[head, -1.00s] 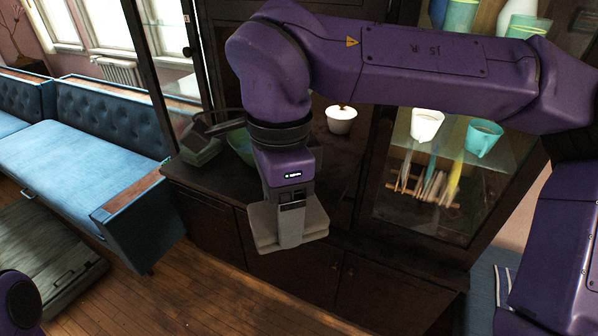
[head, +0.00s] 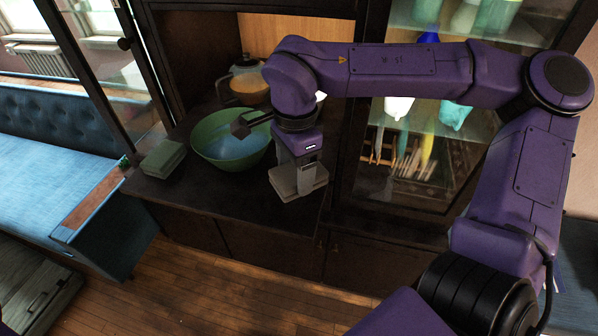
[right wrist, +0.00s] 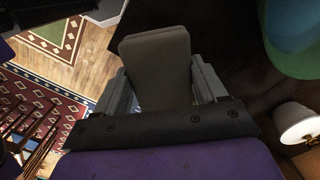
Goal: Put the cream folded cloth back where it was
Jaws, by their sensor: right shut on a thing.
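The cream folded cloth (head: 284,181) is held in my right gripper (head: 305,180), at the front of the dark cabinet counter (head: 235,196). In the head view I cannot tell whether the cloth touches the counter or hangs just above it. In the right wrist view the cloth (right wrist: 158,68) stands between the two fingers (right wrist: 163,90) and looks grey-brown in shadow. My left gripper is not in view.
A green bowl (head: 212,150) stands left of the held cloth. A green folded cloth (head: 163,160) lies at the counter's left end. A glass teapot (head: 248,82) stands behind. A glass-fronted cabinet (head: 400,190) is on the right.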

